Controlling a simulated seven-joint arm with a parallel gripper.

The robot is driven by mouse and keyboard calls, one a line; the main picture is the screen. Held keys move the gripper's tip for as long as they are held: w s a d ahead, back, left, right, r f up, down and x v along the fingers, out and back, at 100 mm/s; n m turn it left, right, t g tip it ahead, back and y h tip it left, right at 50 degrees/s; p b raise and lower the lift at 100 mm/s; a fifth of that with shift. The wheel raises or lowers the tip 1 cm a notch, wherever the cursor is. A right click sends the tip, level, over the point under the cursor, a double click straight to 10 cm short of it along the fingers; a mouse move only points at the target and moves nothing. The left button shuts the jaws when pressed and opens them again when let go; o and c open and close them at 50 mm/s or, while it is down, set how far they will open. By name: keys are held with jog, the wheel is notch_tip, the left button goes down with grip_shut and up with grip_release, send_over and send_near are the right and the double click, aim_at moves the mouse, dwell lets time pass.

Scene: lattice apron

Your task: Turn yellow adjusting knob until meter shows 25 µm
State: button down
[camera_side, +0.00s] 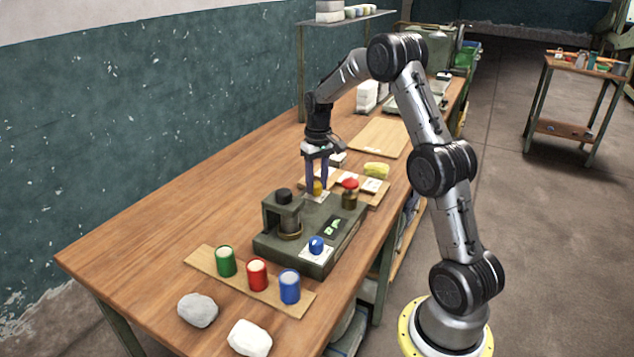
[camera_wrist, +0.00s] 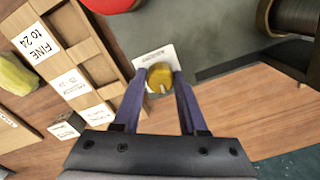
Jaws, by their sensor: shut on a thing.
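The yellow adjusting knob (camera_wrist: 160,80) sits on a white label plate (camera_wrist: 152,60) on the dark green meter device (camera_side: 315,255). My gripper (camera_wrist: 163,75) points down over the knob, with its purple fingers on either side, shut on it. In the side view my gripper (camera_side: 317,188) is at the back of the device, and the yellow knob (camera_side: 317,187) shows partly between the fingers. The meter display (camera_side: 333,227) glows green on the device's top, but its reading is too small to tell.
A blue knob (camera_side: 316,244) and a red-topped knob (camera_side: 350,185) are on or beside the device. Green (camera_side: 225,261), red (camera_side: 257,274) and blue (camera_side: 289,286) cans stand on a board in front. A wooden tray with labelled compartments, one reading "FINE to 24" (camera_wrist: 36,42), lies behind it.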

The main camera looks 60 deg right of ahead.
aim_at(317, 185)
jog(key=shift+m, duration=0.3)
jog(key=m, duration=0.4)
jog(key=shift+w+r+m, duration=0.1)
jog(key=shift+m, duration=2)
jog(key=shift+c, duration=2.2)
grip_release()
notch_tip(317, 185, up, 14)
jog(key=shift+s, duration=0.2)
